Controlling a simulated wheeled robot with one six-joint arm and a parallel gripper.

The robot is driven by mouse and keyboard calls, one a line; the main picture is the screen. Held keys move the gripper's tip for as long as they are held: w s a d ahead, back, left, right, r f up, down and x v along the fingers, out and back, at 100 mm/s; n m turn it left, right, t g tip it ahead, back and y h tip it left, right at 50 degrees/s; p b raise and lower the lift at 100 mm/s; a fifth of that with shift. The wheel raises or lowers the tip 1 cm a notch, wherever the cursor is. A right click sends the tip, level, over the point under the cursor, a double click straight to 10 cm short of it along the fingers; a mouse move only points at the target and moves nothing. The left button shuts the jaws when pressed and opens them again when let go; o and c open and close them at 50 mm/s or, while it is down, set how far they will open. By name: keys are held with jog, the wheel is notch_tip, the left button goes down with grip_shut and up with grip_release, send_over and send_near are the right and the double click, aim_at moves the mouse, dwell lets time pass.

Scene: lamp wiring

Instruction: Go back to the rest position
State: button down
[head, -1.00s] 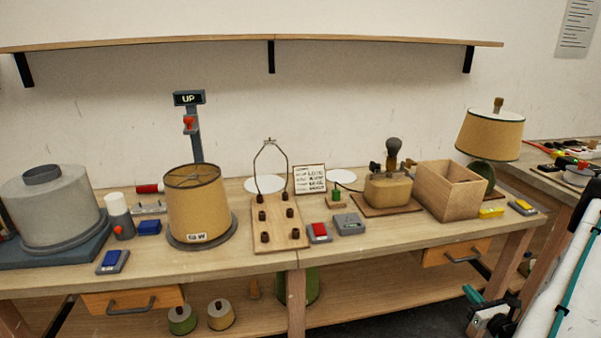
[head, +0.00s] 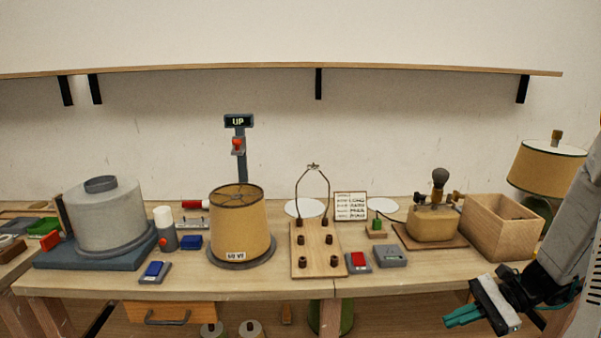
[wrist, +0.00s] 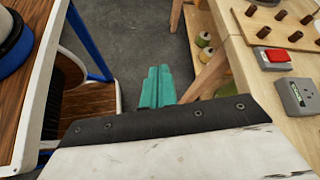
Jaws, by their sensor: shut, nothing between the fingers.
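My gripper (head: 463,318) is at the lower right of the head view, in front of the bench's front edge. Its teal fingers are together and hold nothing. In the wrist view the closed fingers (wrist: 157,86) point down over the grey floor, between the bench on the right and a wood-topped surface on the left. They touch nothing that I can see.
The workbench (head: 420,265) carries a tan lampshade (head: 240,222), a peg board (head: 318,252), a wooden box (head: 500,229) and a lamp (head: 546,168). A wall shelf (head: 280,70) runs above. In the wrist view, a wood-topped surface with a blue leg (wrist: 95,62) stands close on the left.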

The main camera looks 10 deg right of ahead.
jog(key=s+a+r+n+h, duration=0.6)
jog(key=a+r+n, duration=0.2)
jog(key=r, duration=0.1)
jog(key=s+a+r+n+g+h, duration=0.1)
jog(key=s+a+r+n+h, duration=0.5)
jog(key=r+n, duration=0.3)
jog(key=shift+s+a+r, duration=0.5)
jog(key=shift+a, duration=0.4)
